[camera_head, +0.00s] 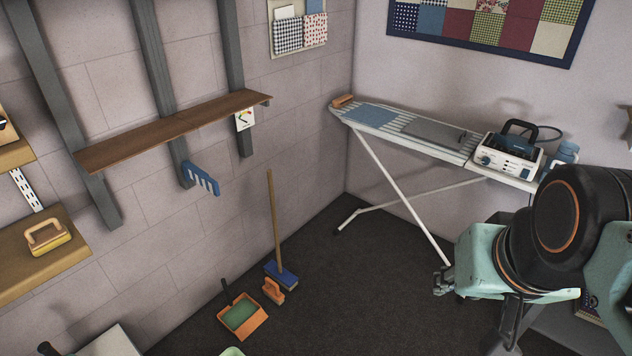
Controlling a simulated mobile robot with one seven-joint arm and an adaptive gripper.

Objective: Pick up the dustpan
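The dustpan (242,316) is an orange pan with a green inside, lying on the dark floor by the left wall. Its dark handle points up and back toward the wall. My gripper (474,309) is at the right, well apart from the dustpan. Two dark finger parts show spread apart below the mint-green housing, with nothing seen between them.
An orange hand brush (273,291) and a blue broom (282,274) with a wooden stick stand just right of the dustpan. An ironing board (430,137) with a steam iron station (508,155) stands behind. The middle floor is clear. A wooden shelf (175,129) hangs on the left wall.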

